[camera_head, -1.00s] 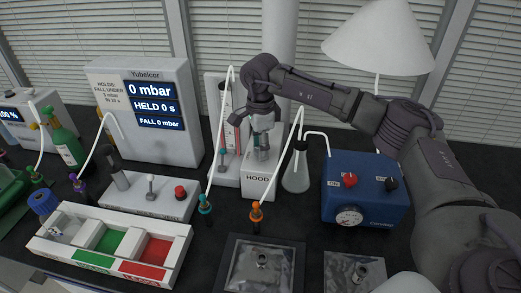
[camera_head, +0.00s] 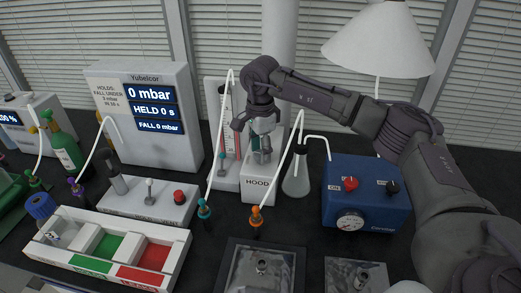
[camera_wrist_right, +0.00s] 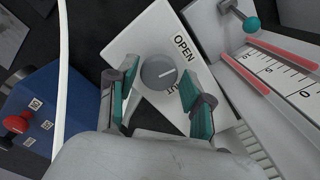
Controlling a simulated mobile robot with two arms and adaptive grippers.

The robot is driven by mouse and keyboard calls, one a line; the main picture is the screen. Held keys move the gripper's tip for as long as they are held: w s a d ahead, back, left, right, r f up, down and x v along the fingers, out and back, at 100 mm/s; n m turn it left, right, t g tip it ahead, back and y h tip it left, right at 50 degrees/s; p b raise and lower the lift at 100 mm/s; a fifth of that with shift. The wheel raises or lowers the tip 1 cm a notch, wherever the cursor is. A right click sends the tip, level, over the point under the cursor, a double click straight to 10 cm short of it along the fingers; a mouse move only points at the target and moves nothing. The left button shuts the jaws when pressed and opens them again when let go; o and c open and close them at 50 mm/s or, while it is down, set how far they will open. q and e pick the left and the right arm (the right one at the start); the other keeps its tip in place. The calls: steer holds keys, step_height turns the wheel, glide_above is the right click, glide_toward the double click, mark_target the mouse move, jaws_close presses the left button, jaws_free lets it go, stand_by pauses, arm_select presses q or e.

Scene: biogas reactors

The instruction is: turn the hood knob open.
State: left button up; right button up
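The hood box (camera_head: 258,187) is a white block with a "HOOD" label, standing in the middle of the bench. Its round grey knob (camera_wrist_right: 158,72) shows in the wrist view on the white top face, beside the word "OPEN". A second word lies partly behind a finger. The knob's light mark points to the right in that view, between the two words. My right gripper (camera_head: 256,138) is above the box, pointing down. In the wrist view its teal-padded fingers (camera_wrist_right: 158,92) are spread on either side of the knob, apart from it. My left gripper is not in view.
A blue box (camera_head: 365,205) with red and black knobs and a gauge stands right of the hood. A conical flask (camera_head: 296,176) with tubing is between them. A ruled panel (camera_wrist_right: 275,70) stands close beside the hood. White tubes loop nearby. A sorting tray (camera_head: 60,262) is front left.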

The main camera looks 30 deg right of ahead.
steer(key=shift+o, duration=0.6)
steer(key=shift+r, duration=0.1)
step_height(320, 180, up, 12)
stand_by(0.4)
